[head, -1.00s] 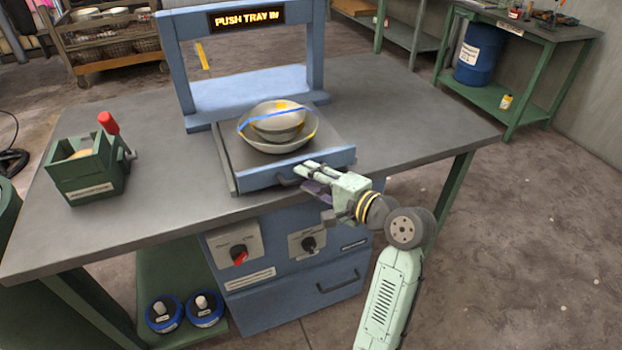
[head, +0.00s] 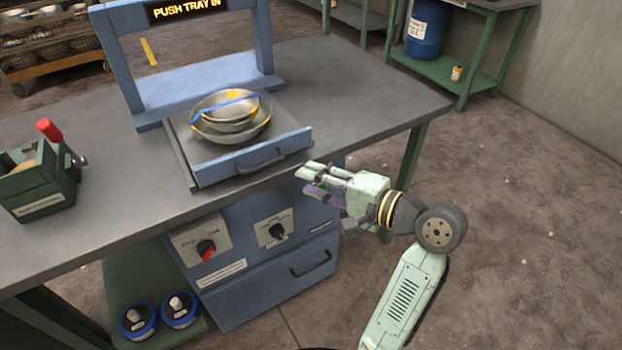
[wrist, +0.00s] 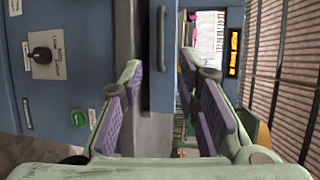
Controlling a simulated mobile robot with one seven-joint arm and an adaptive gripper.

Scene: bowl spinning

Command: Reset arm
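My gripper (head: 308,181) is open and empty, just off the front right of the blue tray (head: 215,172). In the wrist view its purple-padded fingers (wrist: 160,72) stand apart, with the tray's dark handle (wrist: 161,38) beyond the gap between them. The handle (head: 262,163) also shows in the head view, clear of the fingers. The tray is pulled out toward the front of the blue machine (head: 205,88). Stacked metal bowls (head: 230,112) with blue and yellow marks rest on the tray. The machine's display (head: 185,9) reads "PUSH TRAY IN".
A green box with a red-handled lever (head: 40,180) stands at the left of the grey table (head: 370,95). Knobs (head: 277,231) and a drawer (head: 300,270) are on the machine's front below the tabletop. Open floor lies to the right of my arm.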

